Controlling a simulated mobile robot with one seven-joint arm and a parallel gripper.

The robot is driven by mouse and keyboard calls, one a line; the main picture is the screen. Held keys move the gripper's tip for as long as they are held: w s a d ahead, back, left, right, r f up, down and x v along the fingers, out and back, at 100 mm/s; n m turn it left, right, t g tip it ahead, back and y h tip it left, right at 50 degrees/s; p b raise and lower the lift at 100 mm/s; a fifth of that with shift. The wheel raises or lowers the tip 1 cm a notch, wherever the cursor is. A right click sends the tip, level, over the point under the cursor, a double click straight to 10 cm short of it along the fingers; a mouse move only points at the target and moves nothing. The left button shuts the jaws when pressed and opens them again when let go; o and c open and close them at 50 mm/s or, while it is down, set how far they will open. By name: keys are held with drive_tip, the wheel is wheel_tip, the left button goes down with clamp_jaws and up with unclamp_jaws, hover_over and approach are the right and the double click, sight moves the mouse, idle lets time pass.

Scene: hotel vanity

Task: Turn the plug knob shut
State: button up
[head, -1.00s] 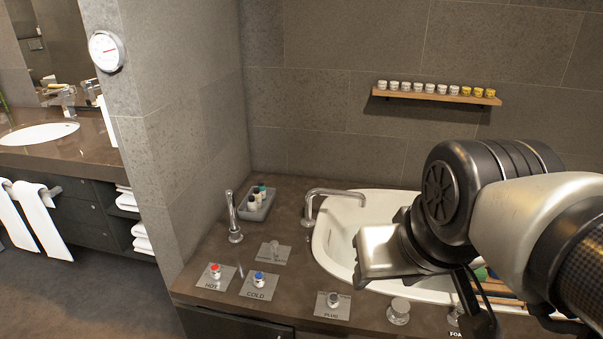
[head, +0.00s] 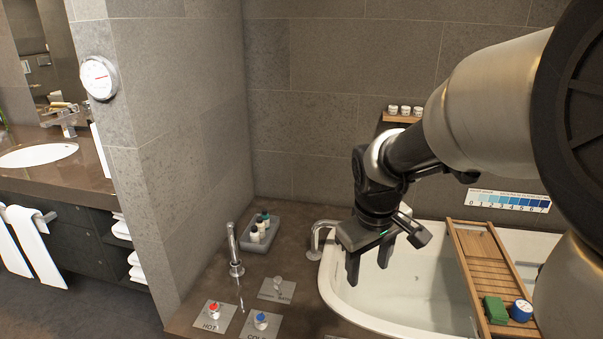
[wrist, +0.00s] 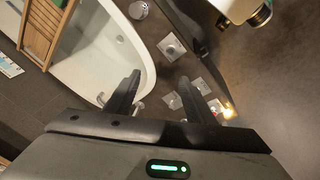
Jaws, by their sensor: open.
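The plug knob (wrist: 170,48) sits on a square metal plate beside the tub rim in the wrist view. It is too small there to tell which way it is turned. In the head view its plate is cut off by the bottom edge. My gripper (head: 369,265) is open and empty, with its fingers pointing down above the near left part of the bathtub (head: 400,290). In the wrist view my gripper (wrist: 160,80) has its two fingers apart, with the plug plate beyond their tips and not touched.
The red hot knob (head: 213,309) and blue cold knob (head: 261,320) stand left of the tub. A spout (head: 233,250), a lever plate (head: 277,288) and a bottle tray (head: 260,237) are behind them. A wooden bath rack (head: 480,262) crosses the tub. A round metal knob (wrist: 138,10) is near the plug plate.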

drive_tip(key=w+f+n+g+b, duration=0.1)
drive_tip(key=w+f, duration=0.1)
drive_tip(key=f, duration=1)
drive_tip(key=w+f+n, duration=0.1)
drive_tip(key=w+f, duration=0.2)
drive_tip(key=f, duration=0.9)
drive_tip(key=w+a+f+n+g+y+b, duration=0.1)
drive_tip(key=w+f+n, duration=0.1)
drive_tip(key=f, duration=1.1)
drive_tip(key=shift+w+a+g+b, duration=0.1)
drive_tip(key=shift+w+g+b, duration=0.2)
drive_tip(key=shift+w, duration=0.1)
drive_tip(key=c, duration=1.1)
drive_tip(key=shift+o, duration=0.2)
